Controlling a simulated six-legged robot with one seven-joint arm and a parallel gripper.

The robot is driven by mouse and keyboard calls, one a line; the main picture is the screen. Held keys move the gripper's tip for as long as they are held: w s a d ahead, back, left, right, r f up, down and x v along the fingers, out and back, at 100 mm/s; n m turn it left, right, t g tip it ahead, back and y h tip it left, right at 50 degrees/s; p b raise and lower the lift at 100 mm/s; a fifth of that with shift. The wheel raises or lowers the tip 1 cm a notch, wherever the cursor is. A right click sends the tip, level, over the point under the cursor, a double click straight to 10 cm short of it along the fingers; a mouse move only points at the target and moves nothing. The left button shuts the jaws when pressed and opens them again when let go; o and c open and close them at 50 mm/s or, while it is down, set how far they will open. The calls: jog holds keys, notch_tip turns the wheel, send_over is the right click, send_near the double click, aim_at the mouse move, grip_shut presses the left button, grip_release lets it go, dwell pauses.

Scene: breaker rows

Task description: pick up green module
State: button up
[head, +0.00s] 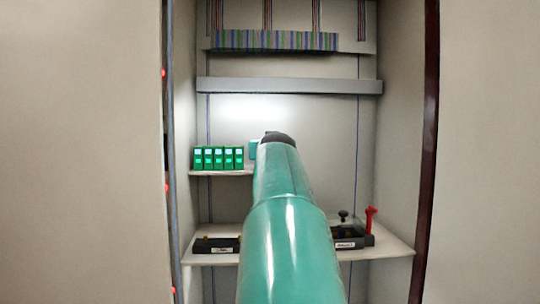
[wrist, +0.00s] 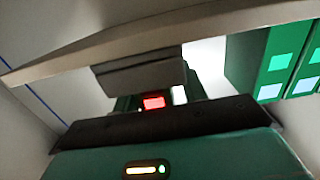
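Several green modules (head: 218,158) stand upright side by side at the left of the upper shelf in the head view. Each has a pale label on its face. Some also show at the upper right of the wrist view (wrist: 275,65), label faces visible. The dark end of my gripper (head: 278,137) is to the right of this row, above shelf height, mostly hidden behind my arm. In the wrist view, a grey block and dark green parts with a red light show just beyond my gripper's body. The fingers are not clear, and I cannot tell whether anything is between them.
The upper shelf (head: 233,173) also crosses the wrist view as a pale strip (wrist: 110,48). A lower shelf (head: 393,246) holds a black tray (head: 216,245) and a black holder with a red handle (head: 370,218). Cabinet walls close both sides. A grey rail (head: 290,86) crosses above.

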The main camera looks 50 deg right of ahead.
grip_shut()
jog(key=shift+r, duration=0.1)
